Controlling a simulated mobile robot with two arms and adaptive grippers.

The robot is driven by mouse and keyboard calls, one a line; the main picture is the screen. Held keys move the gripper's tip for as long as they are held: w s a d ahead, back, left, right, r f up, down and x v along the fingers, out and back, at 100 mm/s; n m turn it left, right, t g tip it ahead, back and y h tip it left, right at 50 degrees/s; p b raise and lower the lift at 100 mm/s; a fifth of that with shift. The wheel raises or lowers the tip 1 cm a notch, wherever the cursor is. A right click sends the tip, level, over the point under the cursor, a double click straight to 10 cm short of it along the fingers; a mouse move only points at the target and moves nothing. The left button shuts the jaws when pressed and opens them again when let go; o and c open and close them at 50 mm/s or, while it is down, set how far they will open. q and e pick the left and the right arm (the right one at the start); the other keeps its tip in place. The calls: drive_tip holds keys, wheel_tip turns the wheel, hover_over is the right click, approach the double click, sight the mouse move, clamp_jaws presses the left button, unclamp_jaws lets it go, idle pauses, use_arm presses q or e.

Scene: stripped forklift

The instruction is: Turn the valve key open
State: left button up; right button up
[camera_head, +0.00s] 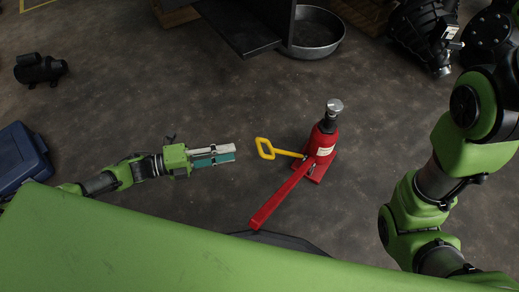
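A red bottle jack (325,140) with a silver top stands upright on the floor, right of the picture's middle. A yellow valve key (265,148) with a loop handle sticks out from its lower left side, above the red lever. My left gripper (234,152) is to the left of the key and points right at it. A short gap separates its fingertips from the loop, and nothing shows between them. My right gripper is out of view; only my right arm shows.
The jack's long red lever (280,199) slants down to the left. A grey metal pan (314,34) lies behind the jack. A blue case (20,160) is at the left edge and a black motor (40,70) lies above it. The floor around my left gripper is clear.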

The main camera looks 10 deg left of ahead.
sight(260, 146)
use_arm(q)
drive_tip(key=b+x, duration=0.4)
drive_tip(key=x, duration=0.6)
drive_tip(key=shift+w+d+f, duration=0.1)
drive_tip(key=shift+w+d, duration=0.05)
drive_tip(key=shift+d, duration=0.15)
clamp_jaws()
